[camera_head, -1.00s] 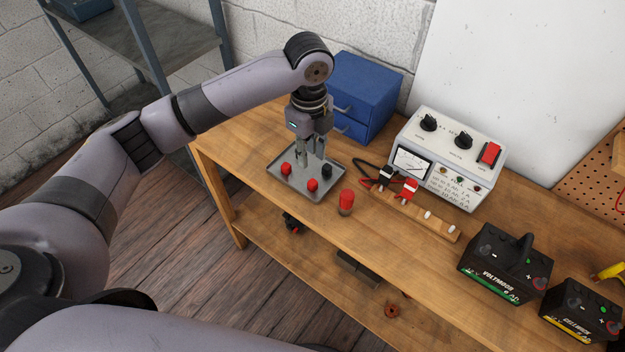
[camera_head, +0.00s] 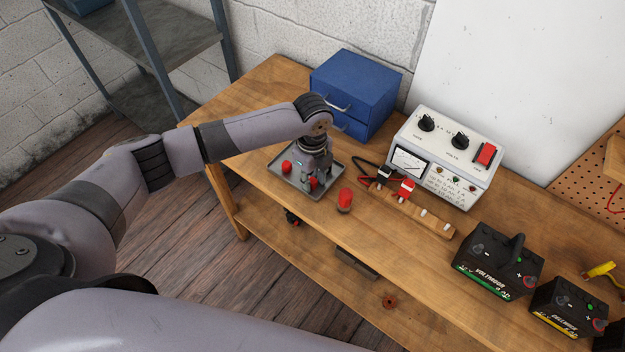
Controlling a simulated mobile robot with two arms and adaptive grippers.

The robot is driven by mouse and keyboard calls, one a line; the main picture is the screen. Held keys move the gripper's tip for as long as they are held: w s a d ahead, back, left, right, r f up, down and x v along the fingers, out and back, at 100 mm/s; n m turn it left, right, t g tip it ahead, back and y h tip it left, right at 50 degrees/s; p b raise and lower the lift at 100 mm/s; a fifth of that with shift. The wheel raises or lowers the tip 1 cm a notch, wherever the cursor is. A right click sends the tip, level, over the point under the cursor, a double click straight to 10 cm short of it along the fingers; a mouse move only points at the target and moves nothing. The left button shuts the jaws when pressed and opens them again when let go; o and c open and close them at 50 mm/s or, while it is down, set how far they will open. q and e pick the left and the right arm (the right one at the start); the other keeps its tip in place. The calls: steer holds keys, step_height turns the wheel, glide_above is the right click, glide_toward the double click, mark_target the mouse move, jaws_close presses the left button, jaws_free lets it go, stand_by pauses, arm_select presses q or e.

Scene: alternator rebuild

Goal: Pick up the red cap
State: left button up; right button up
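A grey metal tray (camera_head: 329,190) lies on the wooden bench. One red cap (camera_head: 287,167) sits in its left part, clear of the gripper. A second red cap (camera_head: 313,184) shows low at the fingers of my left gripper (camera_head: 311,182), partly covered by them. The gripper points down into the tray; whether its fingers are closed on this cap I cannot tell. The black cap is hidden behind the gripper. A larger red-topped piece (camera_head: 345,197) stands on the bench just right of the tray. My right gripper is not in view.
A blue drawer cabinet (camera_head: 357,88) stands behind the tray. A white meter box (camera_head: 445,155) with red and black clamps on a wooden strip (camera_head: 420,214) is to the right. Two black batteries (camera_head: 497,262) sit further right. The bench front (camera_head: 380,243) is mostly clear.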

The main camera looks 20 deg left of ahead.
arm_select(q)
steer(key=c, duration=0.4)
